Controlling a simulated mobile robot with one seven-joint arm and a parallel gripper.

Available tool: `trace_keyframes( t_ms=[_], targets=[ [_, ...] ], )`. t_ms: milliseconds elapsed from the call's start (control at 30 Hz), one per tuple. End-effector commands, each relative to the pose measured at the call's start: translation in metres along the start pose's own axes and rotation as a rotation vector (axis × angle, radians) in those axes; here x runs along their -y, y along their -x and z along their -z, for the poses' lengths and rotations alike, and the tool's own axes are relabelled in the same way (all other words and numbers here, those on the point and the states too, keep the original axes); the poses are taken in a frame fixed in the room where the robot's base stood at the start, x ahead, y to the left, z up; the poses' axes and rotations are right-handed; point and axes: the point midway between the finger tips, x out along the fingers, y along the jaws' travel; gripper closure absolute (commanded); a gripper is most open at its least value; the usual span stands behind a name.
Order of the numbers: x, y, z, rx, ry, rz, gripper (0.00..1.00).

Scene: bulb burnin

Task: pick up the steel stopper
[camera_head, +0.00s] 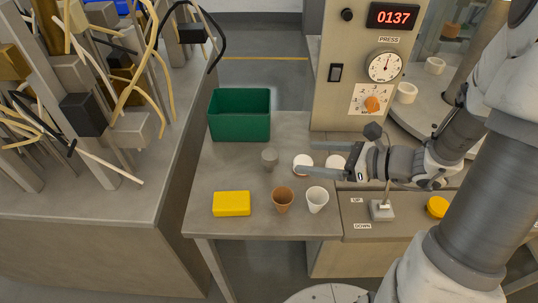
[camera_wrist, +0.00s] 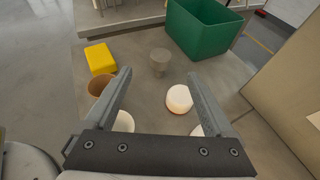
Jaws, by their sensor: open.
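The steel stopper is a small grey tapered piece (camera_head: 269,158) standing on the grey table, left of my gripper in the head view. In the wrist view the stopper (camera_wrist: 160,60) stands just beyond the fingertips, roughly centred between them. My gripper (camera_head: 316,158) is open, and nothing is held between its fingers. It also shows in the wrist view (camera_wrist: 158,76), with the two fingers spread wide. The stopper is apart from both fingers.
A white round piece (camera_head: 302,162) sits near the fingertips; another (camera_head: 336,161) is partly hidden by my gripper. A brown cup (camera_head: 283,198), white cup (camera_head: 317,199) and yellow block (camera_head: 232,203) stand in front. A green bin (camera_head: 239,116) stands behind; the press (camera_head: 353,98) is at the right.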

Motion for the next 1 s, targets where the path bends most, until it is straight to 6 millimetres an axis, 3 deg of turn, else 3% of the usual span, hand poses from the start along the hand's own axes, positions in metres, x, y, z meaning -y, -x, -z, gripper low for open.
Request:
trace_keyframes(
  t_ms=[200,400,667,1000],
  targets=[
    [-0.002,-0.051,0.002,0.000,0.002,-0.008,0.11],
    [-0.002,-0.088,0.002,-0.001,0.003,-0.007,0.11],
    [-0.001,-0.107,0.002,-0.002,0.004,-0.005,0.11],
    [0.002,-0.151,0.007,-0.001,0.004,-0.005,0.11]
  ],
)
